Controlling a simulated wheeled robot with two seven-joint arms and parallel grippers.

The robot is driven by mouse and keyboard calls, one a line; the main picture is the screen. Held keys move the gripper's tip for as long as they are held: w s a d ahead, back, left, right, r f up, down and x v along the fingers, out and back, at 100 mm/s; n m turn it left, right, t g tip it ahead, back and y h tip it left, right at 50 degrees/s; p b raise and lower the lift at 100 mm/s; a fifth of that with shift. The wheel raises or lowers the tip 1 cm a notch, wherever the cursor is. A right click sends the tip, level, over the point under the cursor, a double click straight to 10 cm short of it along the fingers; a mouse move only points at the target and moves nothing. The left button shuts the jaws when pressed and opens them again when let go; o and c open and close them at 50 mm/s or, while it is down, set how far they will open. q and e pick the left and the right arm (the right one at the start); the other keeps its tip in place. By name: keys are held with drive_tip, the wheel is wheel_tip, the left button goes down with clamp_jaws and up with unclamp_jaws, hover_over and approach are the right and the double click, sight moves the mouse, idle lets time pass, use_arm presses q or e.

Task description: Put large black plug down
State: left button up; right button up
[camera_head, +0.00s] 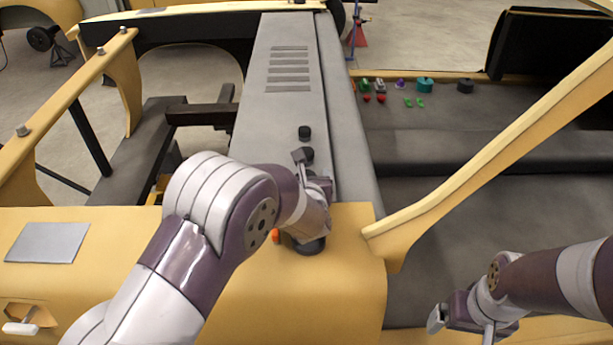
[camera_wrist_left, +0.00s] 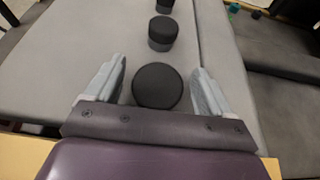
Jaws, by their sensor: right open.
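Black round plugs stand in a row on the grey panel. In the head view a far plug (camera_head: 305,133) and a middle plug (camera_head: 307,154) show just beyond my left gripper (camera_head: 305,168). In the left wrist view a large black plug (camera_wrist_left: 158,86) stands between the fingers of my left gripper (camera_wrist_left: 157,85), with a gap on both sides. Another plug (camera_wrist_left: 162,33) stands beyond it. A dark round piece (camera_head: 311,246) on the yellow surface is partly hidden under my left wrist. My right gripper (camera_head: 463,326) is open and empty at lower right.
A dark ledge at right holds small coloured pieces: a teal one (camera_head: 425,84), a black one (camera_head: 465,86), and several green and red ones. A yellow diagonal bar (camera_head: 490,150) crosses between my arms. An orange piece (camera_head: 275,236) sits by my left wrist.

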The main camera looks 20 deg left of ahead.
use_arm(q)
drive_tip(key=b+v, duration=0.1)
drive_tip(key=v, duration=1.1)
drive_tip(key=shift+s, duration=0.1)
drive_tip(key=shift+f, duration=0.1)
